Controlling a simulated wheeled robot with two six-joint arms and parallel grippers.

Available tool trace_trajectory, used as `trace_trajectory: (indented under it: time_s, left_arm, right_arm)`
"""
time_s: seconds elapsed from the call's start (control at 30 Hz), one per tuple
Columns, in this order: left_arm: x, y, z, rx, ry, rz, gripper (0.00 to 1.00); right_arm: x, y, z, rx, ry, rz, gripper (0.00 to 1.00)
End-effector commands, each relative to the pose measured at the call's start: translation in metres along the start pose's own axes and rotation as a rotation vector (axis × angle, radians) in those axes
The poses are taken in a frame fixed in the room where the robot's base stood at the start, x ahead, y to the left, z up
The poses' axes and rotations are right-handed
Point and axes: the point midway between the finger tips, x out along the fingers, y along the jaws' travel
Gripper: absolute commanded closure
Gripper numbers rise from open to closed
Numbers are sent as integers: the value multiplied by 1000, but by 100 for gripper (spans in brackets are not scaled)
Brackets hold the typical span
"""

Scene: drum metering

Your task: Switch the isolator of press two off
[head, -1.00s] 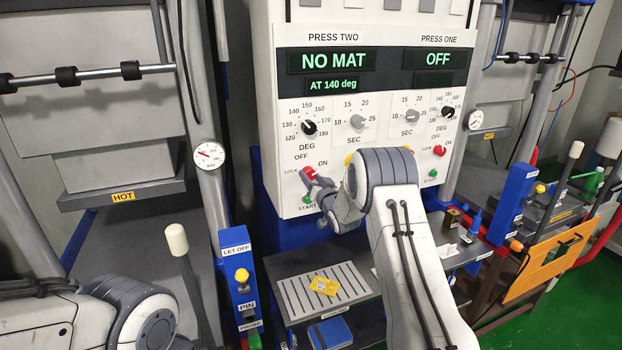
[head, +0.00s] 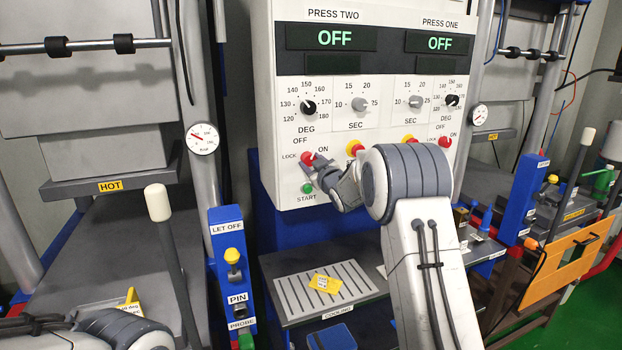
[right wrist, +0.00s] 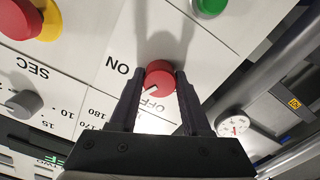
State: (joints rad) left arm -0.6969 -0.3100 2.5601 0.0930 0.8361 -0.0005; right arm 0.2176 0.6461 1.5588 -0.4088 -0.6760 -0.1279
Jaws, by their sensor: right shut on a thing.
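The red isolator knob of press two (head: 306,158) sits at the lower left of the white control panel (head: 285,100), near the LOCK, OFF and ON labels. My right gripper (head: 317,167) is at this knob, partly hidden by its own wrist. In the right wrist view, both fingers of the right gripper (right wrist: 159,76) are shut on the red knob (right wrist: 160,70), and its white mark points toward OFF. The PRESS TWO display (head: 333,38) reads OFF. My left arm shows at the lower left, but its gripper is out of view.
A green START button (head: 307,188) is just below the knob. A red-on-yellow button (head: 355,148) is to its right. Press one's red isolator (head: 445,142) is farther right.

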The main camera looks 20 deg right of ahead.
Motion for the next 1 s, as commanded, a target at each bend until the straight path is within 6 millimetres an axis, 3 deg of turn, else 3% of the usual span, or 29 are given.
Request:
trace_trajectory:
  time_s: [0.03,0.4,0.7,1.0]
  left_arm:
    - [16,-1,1,0,0,0,50]
    - [66,-5,4,0,0,0,50]
    - [91,-7,5,0,0,0,50]
    - [104,-8,6,0,0,0,50]
  right_arm:
    - [0,-3,5,-47,5,2,100]
    - [0,-2,4,-397,3,2,100]
    - [0,0,2,-630,2,1,100]
    - [0,0,0,-766,1,0,100]
